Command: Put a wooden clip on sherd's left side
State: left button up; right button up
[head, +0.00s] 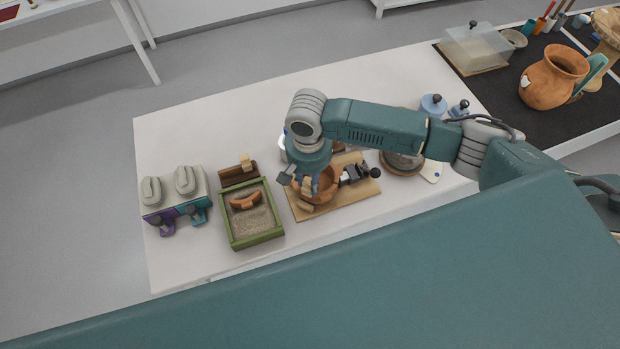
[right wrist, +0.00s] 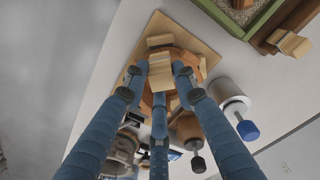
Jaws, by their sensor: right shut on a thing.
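The orange-brown clay pot (head: 326,189) stands on a wooden board (head: 352,204) on the white table. My right gripper (head: 311,184) is over the pot's left side, pointing down. It is shut on a pale wooden clip (right wrist: 161,73), which sits between the blue fingers at the pot's rim in the right wrist view. Another pale wooden piece (right wrist: 160,40) shows just beyond it, by the board. The fingers hide much of the pot, and I cannot tell the fitted sherd's edges or whether the clip grips the wall. My left gripper is not in view.
A green sand tray (head: 224,225) holds a loose curved sherd (head: 245,199). Behind it, a brown rack (head: 232,173) carries a pale clip (head: 245,161). A black-knobbed clamp (head: 358,174) stands right of the pot. Grey-lidded holders (head: 174,190) stand at left.

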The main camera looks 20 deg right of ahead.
jog(key=shift+f, duration=0.1)
jog(key=shift+r+p, duration=0.25)
jog(key=shift+p, duration=0.5)
dwell(0.3)
jog(key=shift+p, duration=0.5)
dwell(0.6)
jog(key=shift+f, duration=0.75)
dwell(0.8)
dwell(0.4)
jog(key=o, duration=0.8)
